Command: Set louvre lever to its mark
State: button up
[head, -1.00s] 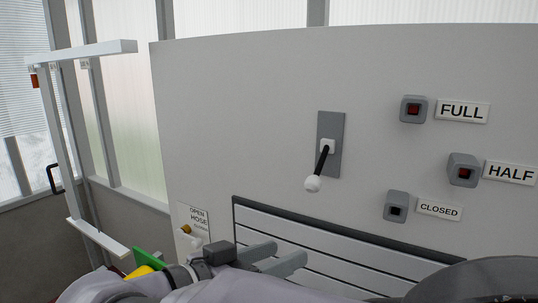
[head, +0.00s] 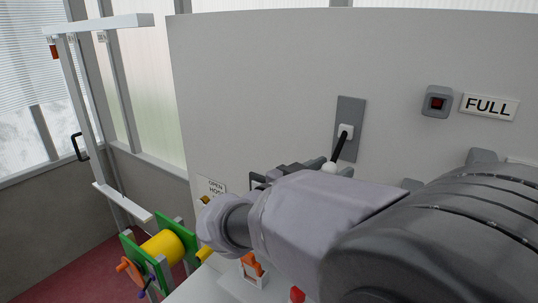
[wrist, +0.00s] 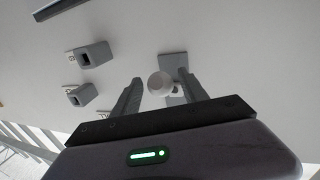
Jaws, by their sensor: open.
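The louvre lever (head: 341,146) is a black rod on a grey wall plate (head: 350,113). It tilts down and left to a white ball knob (head: 329,167), partly hidden by my arm in the head view. In the wrist view the knob (wrist: 160,83) appears between the open fingers of my gripper (wrist: 159,77), with gaps on both sides; its depth relative to the fingertips is unclear. The FULL box (head: 437,102) shows a red window beside its label (head: 489,106). The HALF box (head: 482,156) is mostly hidden and the CLOSED box nearly so.
The pale panel (head: 260,90) fills the background. Two grey boxes (wrist: 92,55) (wrist: 83,93) stick out of it left of my fingers in the wrist view. A yellow reel (head: 163,248) with green sides and a small orange object (head: 252,268) stand low at left and centre.

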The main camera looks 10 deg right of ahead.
jog(key=shift+w+d, duration=0.1)
jog(key=shift+w, duration=0.05)
grip_shut()
dwell(1.4)
